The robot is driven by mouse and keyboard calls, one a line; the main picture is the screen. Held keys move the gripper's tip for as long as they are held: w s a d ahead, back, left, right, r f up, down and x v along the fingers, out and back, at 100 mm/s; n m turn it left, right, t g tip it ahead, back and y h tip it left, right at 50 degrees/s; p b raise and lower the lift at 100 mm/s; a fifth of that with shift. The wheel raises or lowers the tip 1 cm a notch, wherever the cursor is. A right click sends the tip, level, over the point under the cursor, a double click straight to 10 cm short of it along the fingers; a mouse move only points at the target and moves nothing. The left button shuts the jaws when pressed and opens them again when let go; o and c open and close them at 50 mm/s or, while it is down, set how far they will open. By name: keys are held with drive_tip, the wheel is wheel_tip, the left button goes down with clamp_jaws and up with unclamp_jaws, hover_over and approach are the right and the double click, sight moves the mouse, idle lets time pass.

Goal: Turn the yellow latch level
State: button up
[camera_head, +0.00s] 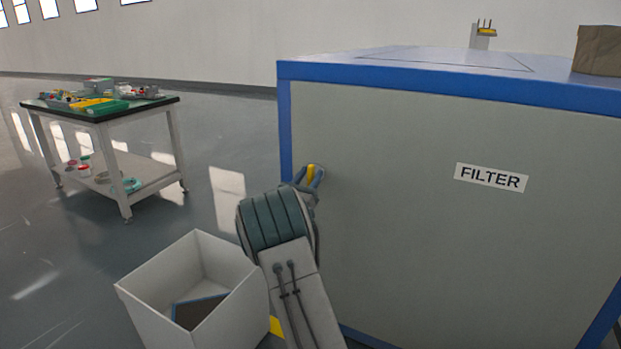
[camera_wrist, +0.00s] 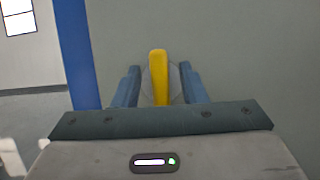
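The yellow latch (camera_head: 311,172) is on the grey front panel of the filter cabinet (camera_head: 400,210), near its left blue edge. In the wrist view the latch (camera_wrist: 159,78) stands upright in front of a round grey base. My gripper (camera_head: 309,178) is at the latch. In the wrist view its two blue fingers (camera_wrist: 160,86) stand on either side of the latch, with a gap visible on each side. The gripper is open around the latch and does not look closed on it. The lower end of the latch is hidden behind the gripper body.
A white open bin (camera_head: 190,290) with a dark flat panel inside stands on the floor at lower left. A work table (camera_head: 100,110) with trays and parts is at the far left. A "FILTER" label (camera_head: 491,177) is on the cabinet, right of the latch. A brown box (camera_head: 598,50) sits on top.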

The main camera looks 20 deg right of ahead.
drive_tip(key=shift+w+d+r, duration=0.2)
drive_tip(key=shift+w+d, duration=0.1)
drive_tip(key=shift+d, duration=0.05)
clamp_jaws()
